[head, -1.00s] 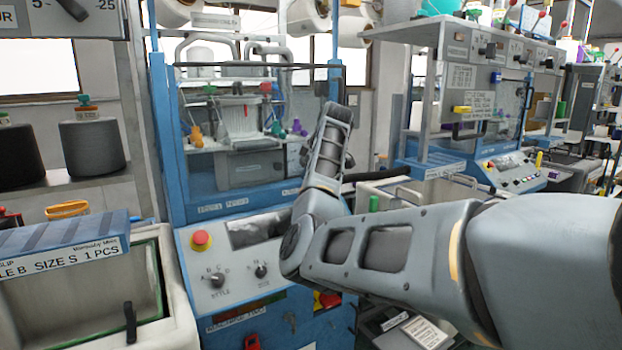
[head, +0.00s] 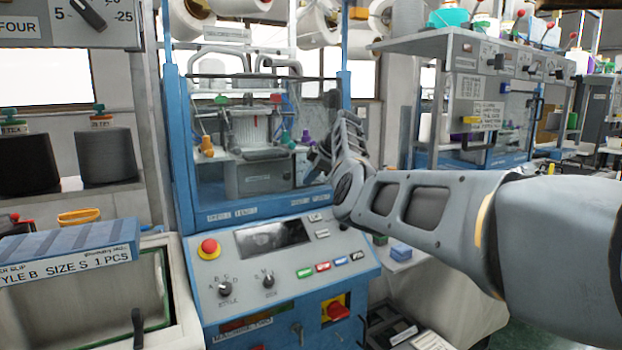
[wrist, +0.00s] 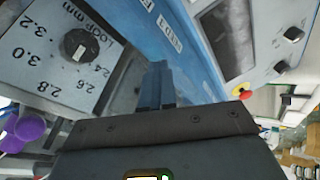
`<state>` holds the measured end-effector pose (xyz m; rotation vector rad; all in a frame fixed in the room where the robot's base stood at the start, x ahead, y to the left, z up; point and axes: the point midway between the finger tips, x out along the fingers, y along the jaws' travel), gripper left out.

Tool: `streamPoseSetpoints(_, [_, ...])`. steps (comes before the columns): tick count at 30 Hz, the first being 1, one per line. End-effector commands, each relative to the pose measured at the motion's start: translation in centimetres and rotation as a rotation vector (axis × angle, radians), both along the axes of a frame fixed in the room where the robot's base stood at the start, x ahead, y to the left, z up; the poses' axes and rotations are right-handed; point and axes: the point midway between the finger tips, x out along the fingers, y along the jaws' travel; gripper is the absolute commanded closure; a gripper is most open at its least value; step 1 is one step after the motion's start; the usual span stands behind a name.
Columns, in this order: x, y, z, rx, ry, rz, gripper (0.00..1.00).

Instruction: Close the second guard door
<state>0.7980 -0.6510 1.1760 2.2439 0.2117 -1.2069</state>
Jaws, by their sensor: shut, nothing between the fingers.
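Machine two's blue frame (head: 180,150) stands at the centre of the head view. A clear guard panel with a dark horizontal bar (head: 262,77) spans the upper front; how far the guard is open I cannot tell. My gripper's shut, empty fingers (wrist: 155,88) show in the wrist view, beside the machine's blue lower frame (wrist: 180,35) and a grey dial plate marked "Loop mm" (wrist: 65,60). In the head view my forearm reaches to the right side of the frame and hides most of the gripper. Whether the fingers touch anything is unclear.
The control panel (head: 285,262) with a red emergency button (head: 209,248) juts out below the guard. Another knitting machine (head: 490,110) stands to the right. A box-like bin (head: 75,285) is at the lower left. Dark and grey yarn cones (head: 105,155) stand at left.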

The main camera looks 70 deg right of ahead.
Motion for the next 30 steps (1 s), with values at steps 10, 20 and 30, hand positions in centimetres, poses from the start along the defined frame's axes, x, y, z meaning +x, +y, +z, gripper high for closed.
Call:
streamPoseSetpoints(10, [1.2,0.0,0.6,-0.016,-0.02,0.013,1.0])
streamPoseSetpoints(20, [1.0,0.0,1.0,-0.018,-0.021,0.011,1.0])
streamPoseSetpoints(30, [-2.6,0.6,4.7,-0.014,-0.014,0.011,1.0])
